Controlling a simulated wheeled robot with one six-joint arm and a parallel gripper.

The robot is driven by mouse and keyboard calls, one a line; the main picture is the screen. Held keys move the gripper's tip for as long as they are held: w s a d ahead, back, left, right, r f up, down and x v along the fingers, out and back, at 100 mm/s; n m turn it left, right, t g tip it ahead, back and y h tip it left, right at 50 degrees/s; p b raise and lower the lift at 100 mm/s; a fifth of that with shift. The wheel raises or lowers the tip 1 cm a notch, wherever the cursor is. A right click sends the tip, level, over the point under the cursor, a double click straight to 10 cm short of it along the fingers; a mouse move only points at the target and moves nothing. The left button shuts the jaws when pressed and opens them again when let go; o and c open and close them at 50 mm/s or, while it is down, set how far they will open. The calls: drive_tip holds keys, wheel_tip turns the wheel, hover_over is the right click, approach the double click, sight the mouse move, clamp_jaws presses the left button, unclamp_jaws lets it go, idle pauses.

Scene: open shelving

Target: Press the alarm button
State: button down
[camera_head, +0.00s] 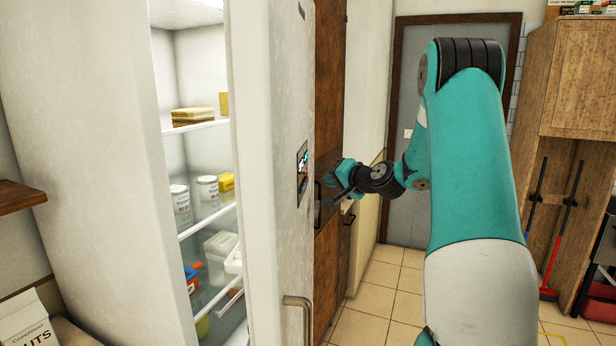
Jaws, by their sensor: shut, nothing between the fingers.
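A small dark control panel (302,172) with light markings is set in the front face of the white fridge door (275,120). I cannot make out which part of it is the alarm button. My gripper (329,192) is to the right of the panel at about the same height. It is shut and empty, with its tip pointing left. A gap shows between the gripper and the panel, and I see no contact.
The fridge stands open, with food and containers on its glass shelves (205,125). A metal handle (298,302) juts from the door below the panel. Brown cabinet doors (328,90) stand behind my gripper. Tiled floor (385,300) is clear near my arm.

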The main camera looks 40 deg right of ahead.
drive_tip(key=shift+w+a, duration=0.7)
drive_tip(key=shift+w, duration=0.15)
drive_tip(key=shift+w+a, duration=0.1)
drive_tip(key=shift+w, duration=0.05)
idle(1.4)
drive_tip(key=shift+w+a, duration=0.15)
drive_tip(key=shift+w, duration=0.05)
drive_tip(key=shift+w+a, duration=0.25)
drive_tip(key=shift+w, duration=0.1)
idle(1.0)
drive_tip(key=shift+s, duration=0.1)
drive_tip(key=shift+s+d+b, duration=0.5)
drive_tip(key=shift+s, duration=0.1)
